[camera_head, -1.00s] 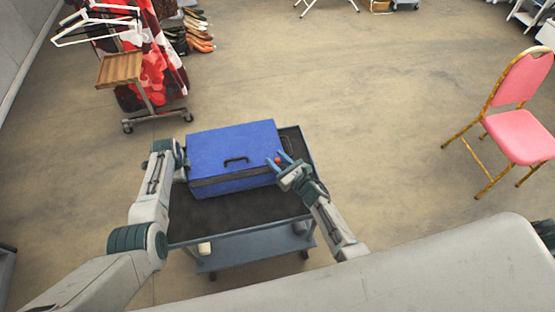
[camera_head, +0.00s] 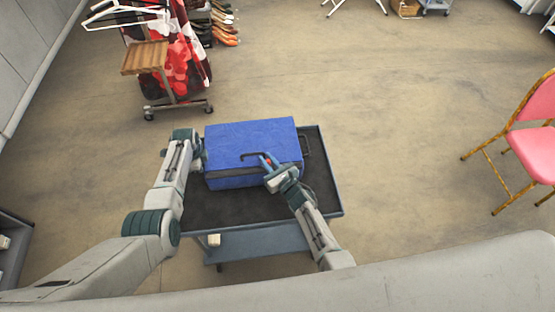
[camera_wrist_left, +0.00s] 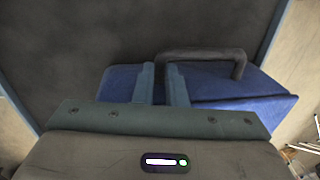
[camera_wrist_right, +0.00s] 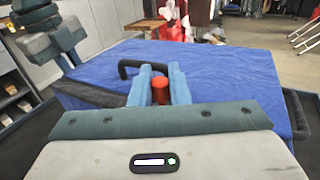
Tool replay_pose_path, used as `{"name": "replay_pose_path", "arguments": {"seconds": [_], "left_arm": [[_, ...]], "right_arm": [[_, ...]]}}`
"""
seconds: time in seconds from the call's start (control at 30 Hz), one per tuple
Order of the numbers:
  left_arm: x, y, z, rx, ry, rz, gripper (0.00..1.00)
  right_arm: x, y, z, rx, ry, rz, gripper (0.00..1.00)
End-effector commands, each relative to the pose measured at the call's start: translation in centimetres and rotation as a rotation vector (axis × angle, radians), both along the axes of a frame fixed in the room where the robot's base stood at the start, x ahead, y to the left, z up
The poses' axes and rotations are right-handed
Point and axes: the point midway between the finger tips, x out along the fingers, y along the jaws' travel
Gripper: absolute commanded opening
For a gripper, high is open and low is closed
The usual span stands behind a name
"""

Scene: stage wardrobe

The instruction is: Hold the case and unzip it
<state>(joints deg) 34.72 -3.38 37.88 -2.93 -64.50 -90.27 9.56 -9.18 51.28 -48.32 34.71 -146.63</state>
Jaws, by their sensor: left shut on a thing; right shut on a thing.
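The blue case (camera_head: 250,137) lies on the dark top of a cart (camera_head: 240,208). My right gripper (camera_head: 268,161) is at the front of the case near the handle. It is shut on a small red zip pull (camera_wrist_right: 160,90), which shows between the blue fingertips in the right wrist view.
A second dark handle (camera_head: 306,147) is on the case's right side. A clothes rack (camera_head: 165,75) with hangers stands at the back left, with shoes (camera_head: 225,28) beside it. A pink chair (camera_head: 530,140) stands at the right. The floor between is clear.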

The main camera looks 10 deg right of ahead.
Motion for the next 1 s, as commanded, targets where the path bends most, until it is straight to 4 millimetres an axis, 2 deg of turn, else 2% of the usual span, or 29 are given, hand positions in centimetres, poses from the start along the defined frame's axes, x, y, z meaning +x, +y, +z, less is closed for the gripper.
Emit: {"name": "replay_pose_path", "arguments": {"seconds": [0.2, 0.23, 0.3, 0.67, 0.87, 1.0], "left_arm": [[0.0, -0.2, 0.0, -0.003, 0.0, 0.0, 0.0], [0.0, -0.2, 0.0, -0.003, 0.0, 0.0, 0.0], [0.0, -0.2, 0.0, -0.003, 0.0, 0.0, 0.0], [0.0, -0.1, 0.0, -0.002, 0.0, 0.0, 0.0], [0.0, -0.1, 0.0, -0.002, 0.0, 0.0, 0.0], [0.0, -0.1, 0.0, -0.002, 0.0, 0.0, 0.0]], "right_arm": [[0.1, 0.0, 0.1, 0.002, -0.001, 0.0, 0.0], [0.0, 0.0, 0.1, 0.002, -0.001, 0.0, 0.22], [0.0, 0.0, 0.1, 0.001, 0.0, 0.0, 0.35], [-0.3, -0.3, 0.0, 0.0, 0.0, -0.001, 0.35], [-2.8, -1.4, -0.1, 0.0, 0.001, -0.001, 0.35], [-5.4, -2.8, -0.1, -0.001, 0.002, -0.001, 0.35]]}}
